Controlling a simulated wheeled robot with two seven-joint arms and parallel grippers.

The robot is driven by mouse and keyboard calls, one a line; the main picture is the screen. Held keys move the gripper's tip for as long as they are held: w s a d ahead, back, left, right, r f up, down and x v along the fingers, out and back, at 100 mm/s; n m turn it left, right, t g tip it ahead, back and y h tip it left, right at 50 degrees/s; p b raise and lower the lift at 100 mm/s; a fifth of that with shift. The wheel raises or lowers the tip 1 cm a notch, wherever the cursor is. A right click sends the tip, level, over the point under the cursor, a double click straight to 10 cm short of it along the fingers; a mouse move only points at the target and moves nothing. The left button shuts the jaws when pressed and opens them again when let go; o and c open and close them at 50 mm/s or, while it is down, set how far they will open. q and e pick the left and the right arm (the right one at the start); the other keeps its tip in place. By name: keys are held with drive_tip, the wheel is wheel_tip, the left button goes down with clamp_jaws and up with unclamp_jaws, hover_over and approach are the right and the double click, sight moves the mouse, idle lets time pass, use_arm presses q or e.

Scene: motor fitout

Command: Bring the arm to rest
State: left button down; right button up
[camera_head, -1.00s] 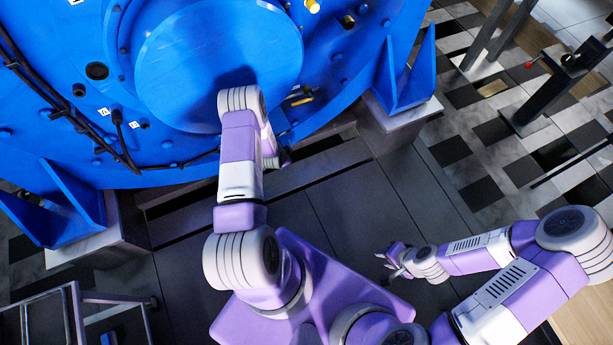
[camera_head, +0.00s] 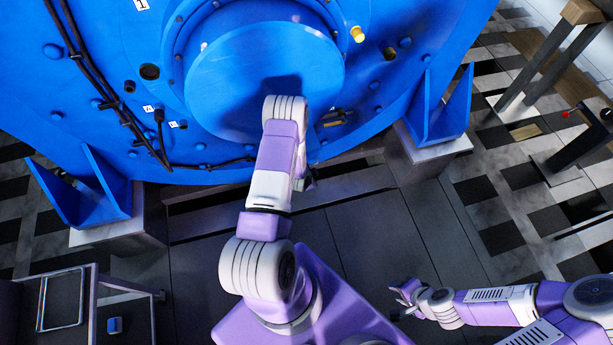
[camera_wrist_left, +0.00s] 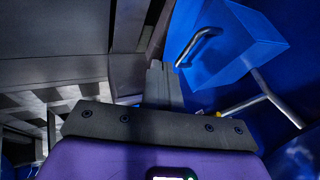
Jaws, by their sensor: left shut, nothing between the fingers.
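My left arm (camera_head: 275,175) reaches up from the bottom middle of the head view toward the big blue motor (camera_head: 90,95), its wrist in front of the motor's round blue hub. The left gripper is mostly hidden behind its own wrist there. In the left wrist view the left gripper (camera_wrist_left: 160,80) shows grey fingers together, shut and empty, close to a blue bracket-like block (camera_wrist_left: 240,50) with a bent metal rod. I cannot tell if they touch. My right gripper (camera_head: 398,298) is at the lower right of the head view, small, with fingers apart and empty over the dark floor.
Grey blocks (camera_head: 428,158) stand under the motor's blue feet. A cart (camera_head: 85,265) with a frame and small blue item (camera_head: 115,325) is at lower left. A dark post stand (camera_head: 580,145) with a red knob is at right. Dark floor plates (camera_head: 370,230) are clear.

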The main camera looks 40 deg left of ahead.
use_arm(q)
drive_tip(key=p+v, duration=0.2)
drive_tip(key=v, duration=0.5)
drive_tip(key=shift+d, duration=0.2)
drive_tip(key=s+d+r+n+g+h, duration=0.2)
drive_tip(key=s+d, duration=0.1)
drive_tip(key=d, duration=0.6)
drive_tip(key=s+d+r+n+g+h, duration=0.2)
drive_tip(key=s+d+r+n, duration=0.1)
drive_tip(key=d, duration=0.6)
drive_tip(key=s+d+r+n+g+h, duration=0.1)
drive_tip(key=s+d, duration=0.3)
drive_tip(key=d, duration=0.5)
drive_tip(key=shift+s+d+r+n+g+h, duration=0.2)
drive_tip(key=shift+r+n+g+h, duration=0.2)
drive_tip(key=shift+r+n+h, duration=0.35)
